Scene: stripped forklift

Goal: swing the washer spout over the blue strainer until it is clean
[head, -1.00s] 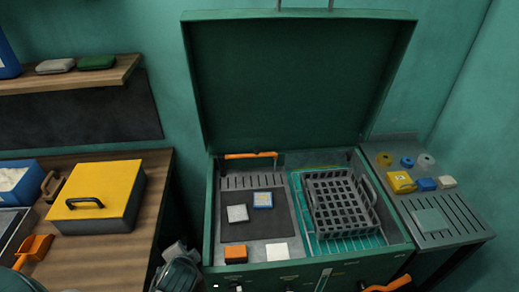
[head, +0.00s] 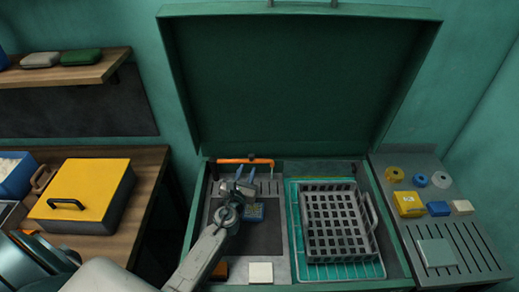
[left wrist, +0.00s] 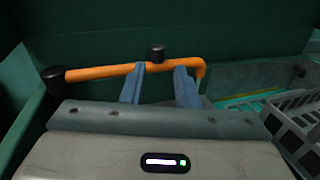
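The washer spout (head: 258,161) is an orange bar along the back left edge of the green washer. In the left wrist view the spout (left wrist: 105,71) has a dark knob (left wrist: 157,53) standing on it and a black end at left. My left gripper (head: 240,180) is open and empty in front of the spout. In the left wrist view its two blue-grey fingers (left wrist: 162,76) are apart, with tips at the bar on either side of the knob; contact cannot be told. The blue strainer (head: 257,213) lies on the dark mat below, partly hidden by the gripper. My right gripper is not in view.
A grey basket (head: 334,198) stands on the teal rack right of the mat. The raised lid (head: 300,85) stands behind. A white block (head: 260,272) lies in front. The right side shelf (head: 462,235) holds small blocks and rolls. A yellow-lidded box (head: 85,188) is at left.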

